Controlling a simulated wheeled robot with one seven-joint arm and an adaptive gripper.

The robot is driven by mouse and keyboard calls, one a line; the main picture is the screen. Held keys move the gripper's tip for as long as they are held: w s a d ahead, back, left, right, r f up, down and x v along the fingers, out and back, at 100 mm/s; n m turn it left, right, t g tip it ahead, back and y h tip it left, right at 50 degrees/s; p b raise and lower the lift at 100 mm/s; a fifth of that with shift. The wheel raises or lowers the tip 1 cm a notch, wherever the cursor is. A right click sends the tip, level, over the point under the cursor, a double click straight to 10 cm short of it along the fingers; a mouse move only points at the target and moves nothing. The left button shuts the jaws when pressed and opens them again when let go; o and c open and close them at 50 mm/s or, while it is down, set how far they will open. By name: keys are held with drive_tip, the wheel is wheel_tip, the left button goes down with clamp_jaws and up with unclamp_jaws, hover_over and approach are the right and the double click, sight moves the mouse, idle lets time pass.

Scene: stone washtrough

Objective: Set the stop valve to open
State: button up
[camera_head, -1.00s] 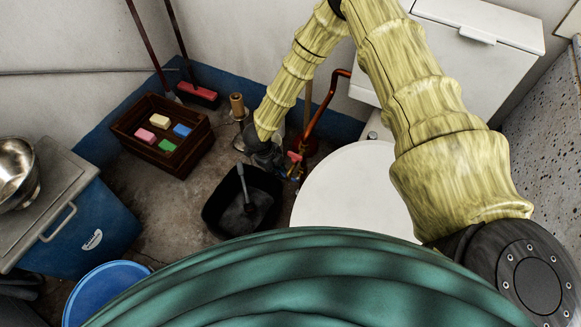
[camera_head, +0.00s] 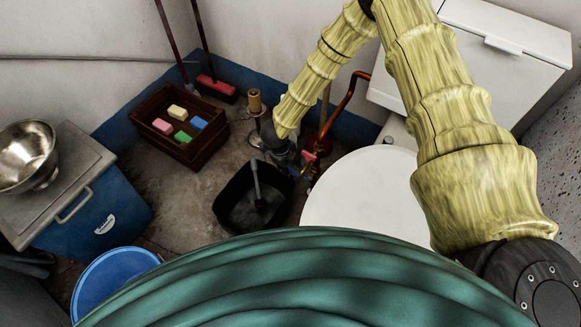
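The stop valve has a small red handle (camera_head: 309,156) and sits low by the wall, beside a copper-coloured pipe (camera_head: 345,104). It is left of the round white lid (camera_head: 365,195). My gripper (camera_head: 285,157) is dark and small at the end of my yellow-sleeved arm, just left of the red handle. I cannot tell whether they touch. The fingers are partly hidden and too small to show whether they are open or shut. The valve's body and the handle's exact angle are not clear.
A black bucket (camera_head: 228,213) with a grey-handled tool in it stands just below my gripper. A wooden crate (camera_head: 180,152) with coloured blocks, a roll on a stand (camera_head: 255,102) and a red broom head (camera_head: 216,86) are to the left. A white tank (camera_head: 485,75) stands right.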

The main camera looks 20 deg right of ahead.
drive_tip(key=v, duration=1.1)
drive_tip(key=shift+r, duration=0.3)
drive_tip(key=shift+c, duration=0.3)
